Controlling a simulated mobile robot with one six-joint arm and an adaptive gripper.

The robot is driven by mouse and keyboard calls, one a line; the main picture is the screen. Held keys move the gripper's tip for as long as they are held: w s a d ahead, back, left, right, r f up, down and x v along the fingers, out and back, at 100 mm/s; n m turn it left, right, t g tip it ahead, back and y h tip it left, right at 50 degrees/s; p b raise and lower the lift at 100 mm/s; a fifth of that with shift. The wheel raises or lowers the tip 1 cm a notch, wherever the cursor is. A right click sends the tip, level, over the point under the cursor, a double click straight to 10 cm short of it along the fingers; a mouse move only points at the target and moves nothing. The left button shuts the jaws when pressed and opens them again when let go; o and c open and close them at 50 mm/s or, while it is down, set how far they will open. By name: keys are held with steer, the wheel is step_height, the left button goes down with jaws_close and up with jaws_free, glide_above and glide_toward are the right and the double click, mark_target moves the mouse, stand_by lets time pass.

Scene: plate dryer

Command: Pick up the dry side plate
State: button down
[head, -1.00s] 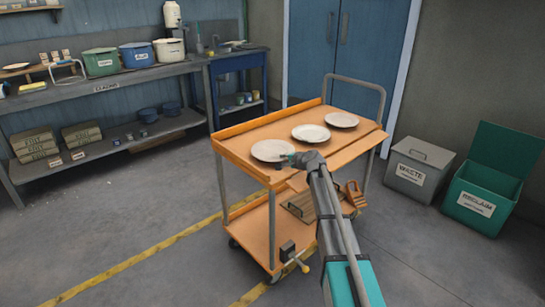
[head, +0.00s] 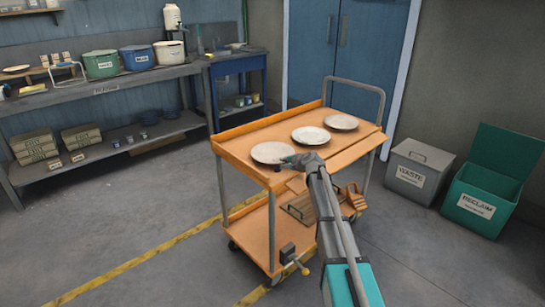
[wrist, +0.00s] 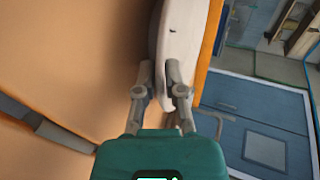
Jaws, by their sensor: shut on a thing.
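Three pale plates stand in a row on the orange cart top: a near-left plate (head: 271,152), a middle plate (head: 311,135) and a far-right plate (head: 341,122). The frames do not show clearly which is the dry side plate. My gripper (head: 287,161) is at the right rim of the near-left plate. In the wrist view my gripper (wrist: 160,82) has its two grey fingers shut on the rim of this plate (wrist: 178,32), one on each side. The plate has a small dark mark. I cannot tell whether it is clear of the cart top.
The orange cart (head: 240,160) has a raised rim and a grey push handle (head: 357,82) at the back. Bins marked waste (head: 417,170) and reclaim (head: 482,198) stand at right. A workbench (head: 110,84) holds tubs at left. The floor before the cart is clear.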

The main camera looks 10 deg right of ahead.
steer(key=shift+r, duration=0.15)
stand_by(0.3)
step_height(320, 180, up, 3)
steer(key=p, duration=0.3)
steer(key=s+d+r+p, duration=0.9)
steer(key=d+p, duration=0.1)
steer(key=shift+s+r, duration=0.25)
steer(key=shift+r, duration=0.05)
